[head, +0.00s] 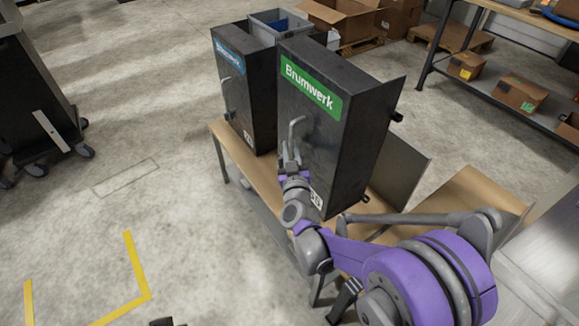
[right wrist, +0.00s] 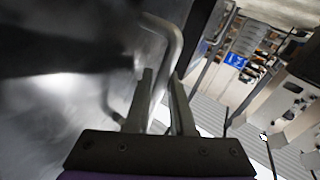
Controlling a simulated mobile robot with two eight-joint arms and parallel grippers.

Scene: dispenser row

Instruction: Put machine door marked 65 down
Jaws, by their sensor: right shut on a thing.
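The machine with the green Brumwerk label (head: 311,88) is a dark box on the wooden bench. Its dark front door (head: 335,135) carries a grey bar handle (head: 298,128). A white number tag (head: 316,199) sits low on this front, partly covered by my arm, so I cannot read it surely. My right gripper (head: 291,153) is shut on the handle. In the right wrist view the handle (right wrist: 172,42) runs down between the two fingers (right wrist: 162,100), close to the dark shiny door face (right wrist: 60,65). My left gripper is not in view.
A second dark machine with a blue label (head: 229,57) stands close on the left on the bench (head: 222,128). Behind are a grey bin (head: 265,28) and cardboard boxes (head: 340,14). A shelf (head: 490,92) is at the right.

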